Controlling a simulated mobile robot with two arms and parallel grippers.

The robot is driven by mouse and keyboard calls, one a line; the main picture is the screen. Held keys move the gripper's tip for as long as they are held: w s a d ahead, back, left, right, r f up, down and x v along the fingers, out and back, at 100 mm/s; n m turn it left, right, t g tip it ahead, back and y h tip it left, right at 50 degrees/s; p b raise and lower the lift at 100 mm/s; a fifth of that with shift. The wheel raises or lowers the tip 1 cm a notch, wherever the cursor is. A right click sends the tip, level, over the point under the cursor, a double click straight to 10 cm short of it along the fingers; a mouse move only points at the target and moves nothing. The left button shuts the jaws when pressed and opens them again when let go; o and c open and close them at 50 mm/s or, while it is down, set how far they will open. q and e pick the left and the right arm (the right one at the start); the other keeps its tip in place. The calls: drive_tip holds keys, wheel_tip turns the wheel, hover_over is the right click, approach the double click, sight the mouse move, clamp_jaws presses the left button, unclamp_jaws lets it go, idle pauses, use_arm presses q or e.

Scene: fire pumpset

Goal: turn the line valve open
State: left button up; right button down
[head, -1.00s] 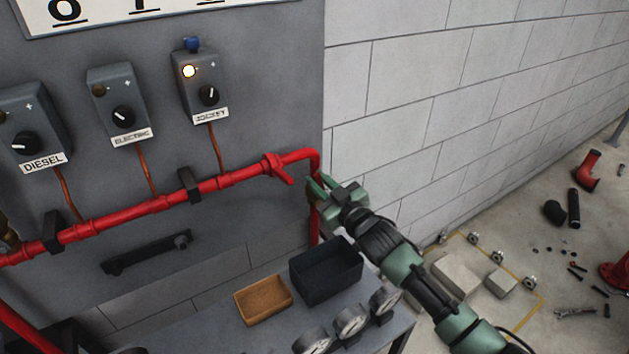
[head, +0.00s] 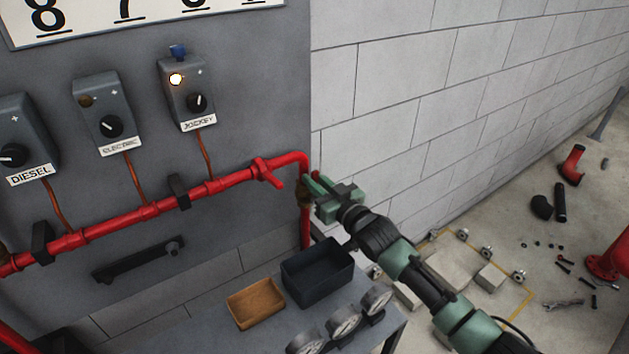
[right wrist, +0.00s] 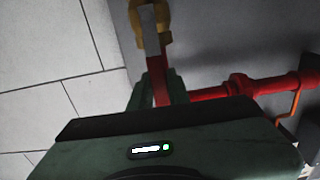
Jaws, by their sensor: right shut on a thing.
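The line valve has a brass body (head: 304,194) on the red pipe's downward run, just below the corner. In the right wrist view the brass body (right wrist: 150,22) is at the top, with a grey and red lever (right wrist: 160,88) reaching down between green fingers. My right gripper (head: 316,188) is at the valve, shut on the lever. The same gripper (right wrist: 158,92) hides the lever's near end in the wrist view. A bit of red shows at the fingertips in the head view. My left gripper is out of view.
A red tee-shaped fitting (head: 268,172) sits on the pipe left of the corner. Below are a black bin (head: 318,280), a wooden tray (head: 256,303) and several gauges (head: 342,322) on a bench. Control boxes (head: 186,95) hang above. Loose parts lie on the floor at right.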

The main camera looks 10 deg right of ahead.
drive_tip(key=c, duration=1.3)
unclamp_jaws()
drive_tip(key=shift+f, duration=0.2)
drive_tip(key=shift+c, duration=0.2)
drive_tip(key=shift+d+r, duration=0.1)
drive_tip(key=shift+s, duration=0.1)
drive_tip(key=b+v, duration=0.1)
drive_tip(key=v, duration=0.6)
drive_tip(key=shift+s+d+b, duration=0.15)
drive_tip(key=shift+s+b, duration=0.15)
